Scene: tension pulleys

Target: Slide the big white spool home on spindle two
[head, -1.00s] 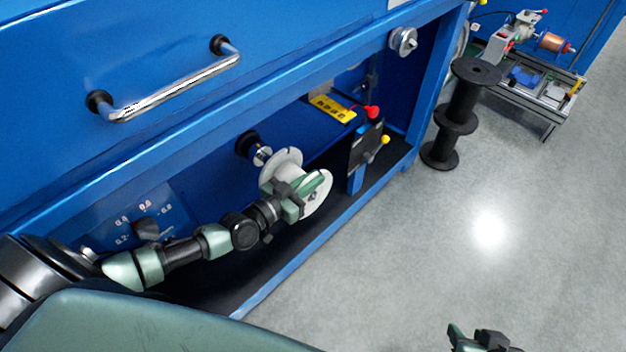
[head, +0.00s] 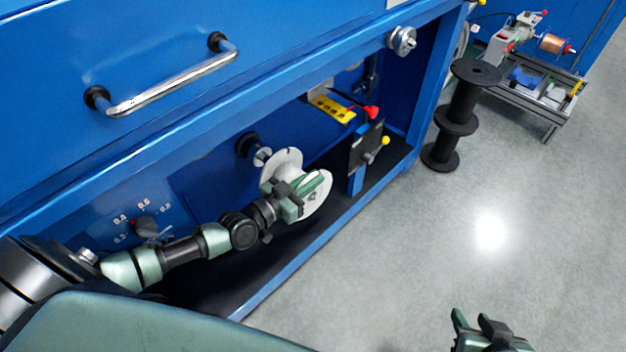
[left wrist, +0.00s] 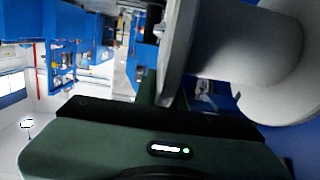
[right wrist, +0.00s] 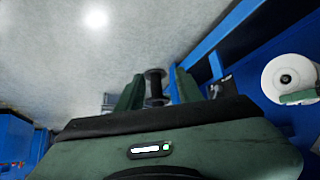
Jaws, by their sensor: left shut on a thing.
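A big white spool (head: 317,190) with two wide flanges is at the open front of the blue machine bay. My left gripper (head: 292,198) is shut on the white spool, at its near flange. The spool fills the upper right of the left wrist view (left wrist: 235,45), and its round face shows in the right wrist view (right wrist: 286,79). A spindle (head: 261,156) with a silver tip and black collar sticks out of the bay's back wall, just left of the spool's far flange. I cannot tell whether they touch. My right gripper (right wrist: 157,90) is open and empty, away over the floor.
A dial (head: 146,227) is on the panel at left. A tall black spool stack (head: 456,120) stands on the floor.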

